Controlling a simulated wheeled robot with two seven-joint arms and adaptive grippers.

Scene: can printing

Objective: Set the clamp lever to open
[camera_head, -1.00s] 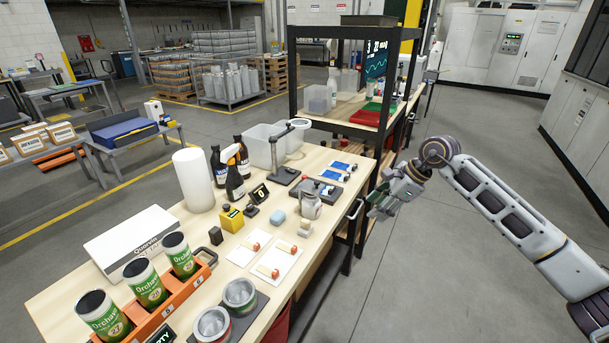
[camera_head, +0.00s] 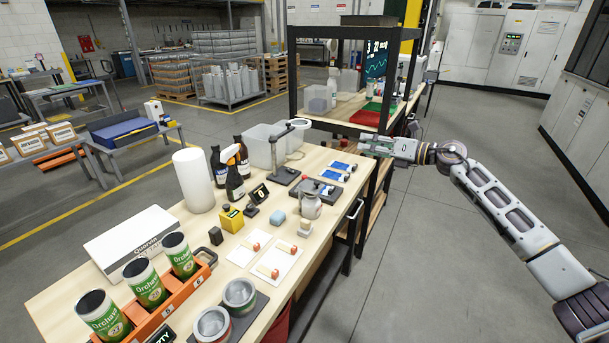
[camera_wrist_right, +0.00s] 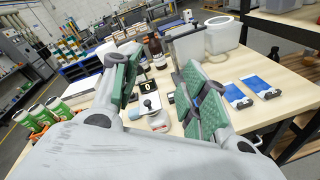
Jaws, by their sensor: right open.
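A dark flat fixture (camera_head: 333,194) lies near the bench's far right edge with a blue-and-white card and small dark parts on it. I cannot tell for sure which part is the clamp lever or how it is set. In the wrist view, blue cards with small dark blocks (camera_wrist_right: 268,93) lie to the right of the fingers. My right gripper (camera_head: 368,145) is open and empty, above and beyond the fixture near the shelf. Its green-padded fingers (camera_wrist_right: 160,80) spread wide in the wrist view. My left gripper is not in view.
A black-framed shelf (camera_head: 335,119) stands close behind the right gripper. The floor to the right is open.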

